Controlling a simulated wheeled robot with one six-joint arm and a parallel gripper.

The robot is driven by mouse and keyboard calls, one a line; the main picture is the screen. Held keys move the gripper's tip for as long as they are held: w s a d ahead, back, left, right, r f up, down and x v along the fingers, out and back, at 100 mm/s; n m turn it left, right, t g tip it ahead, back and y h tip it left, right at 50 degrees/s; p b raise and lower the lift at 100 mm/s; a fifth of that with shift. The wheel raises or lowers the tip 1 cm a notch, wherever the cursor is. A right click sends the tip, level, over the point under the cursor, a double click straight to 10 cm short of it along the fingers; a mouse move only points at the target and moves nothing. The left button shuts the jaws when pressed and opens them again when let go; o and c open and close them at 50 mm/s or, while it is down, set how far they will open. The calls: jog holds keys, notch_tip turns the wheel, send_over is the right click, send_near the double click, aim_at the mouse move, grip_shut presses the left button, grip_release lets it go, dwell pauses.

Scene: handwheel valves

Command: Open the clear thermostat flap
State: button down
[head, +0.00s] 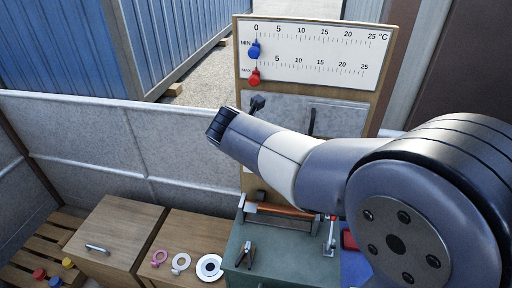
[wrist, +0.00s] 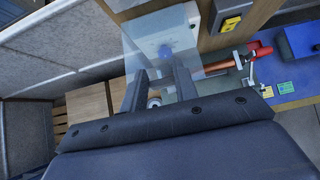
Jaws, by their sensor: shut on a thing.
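The clear flap (wrist: 140,48) shows in the wrist view as a see-through pane in front of a white thermostat box (wrist: 180,22). A blue dial (wrist: 165,51) shows through it. My gripper (wrist: 160,70) is at the pane, its two dark fingers overlapping it in the picture. It is shut on the flap, though the exact contact is hard to see. In the head view my arm covers the gripper and the thermostat, so neither can be told there.
A scale board (head: 310,50) with a blue knob (head: 254,49) and a red knob (head: 254,77) stands behind my arm. Below are a green bench (head: 275,262) and wooden cabinets (head: 110,235). The wrist view shows a yellow switch box (wrist: 232,22) and a red-handled valve (wrist: 258,50).

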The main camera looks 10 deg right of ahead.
jog(key=shift+w+d, duration=0.1)
dwell(0.3)
jog(key=c, duration=1.5)
grip_release()
jog(key=shift+f, duration=0.1)
jog(key=shift+o, duration=1)
jog(key=shift+w, duration=0.15)
jog(key=shift+o, duration=1.1)
jog(key=b+v, duration=0.1)
jog(key=v, duration=1)
jog(key=shift+w+r, duration=0.2)
jog(key=shift+d, duration=0.1)
